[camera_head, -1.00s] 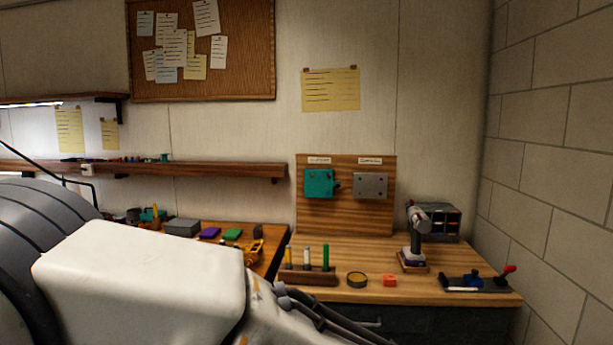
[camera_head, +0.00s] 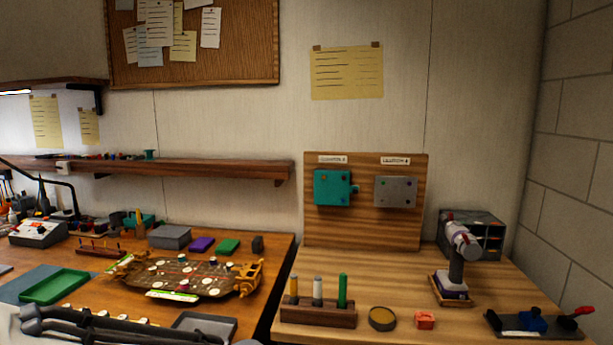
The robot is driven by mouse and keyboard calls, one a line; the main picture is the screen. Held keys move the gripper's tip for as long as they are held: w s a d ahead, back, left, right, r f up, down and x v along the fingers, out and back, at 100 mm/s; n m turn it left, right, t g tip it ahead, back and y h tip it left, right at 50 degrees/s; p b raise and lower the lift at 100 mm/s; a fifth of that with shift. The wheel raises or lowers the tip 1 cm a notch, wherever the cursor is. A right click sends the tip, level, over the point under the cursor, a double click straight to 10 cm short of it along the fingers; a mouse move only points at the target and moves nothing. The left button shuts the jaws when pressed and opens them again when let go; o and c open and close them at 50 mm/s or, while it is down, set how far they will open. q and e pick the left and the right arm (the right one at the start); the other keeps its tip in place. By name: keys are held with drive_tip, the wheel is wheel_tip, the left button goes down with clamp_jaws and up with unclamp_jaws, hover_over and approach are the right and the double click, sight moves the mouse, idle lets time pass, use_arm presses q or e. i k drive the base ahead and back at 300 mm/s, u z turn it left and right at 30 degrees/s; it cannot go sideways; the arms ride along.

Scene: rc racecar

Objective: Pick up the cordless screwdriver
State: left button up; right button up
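The cordless screwdriver (camera_head: 457,263) stands upright in a small wooden holder (camera_head: 441,298) on the right-hand bench. It has a dark handle, a pale and red head at the top, and a white and purple base. Part of my own arm shows at the lower left, low over the left bench. I cannot make out fingertips of either gripper, and nothing is seen touching the screwdriver.
A wooden panel (camera_head: 364,235) stands behind. The left bench holds a green tray (camera_head: 55,287).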

sight(450, 284)
drive_tip(key=u, duration=0.05)
drive_tip(key=i, duration=0.95)
drive_tip(key=z, duration=1.8)
drive_tip(key=i, duration=0.6)
drive_tip(key=u, duration=2.1)
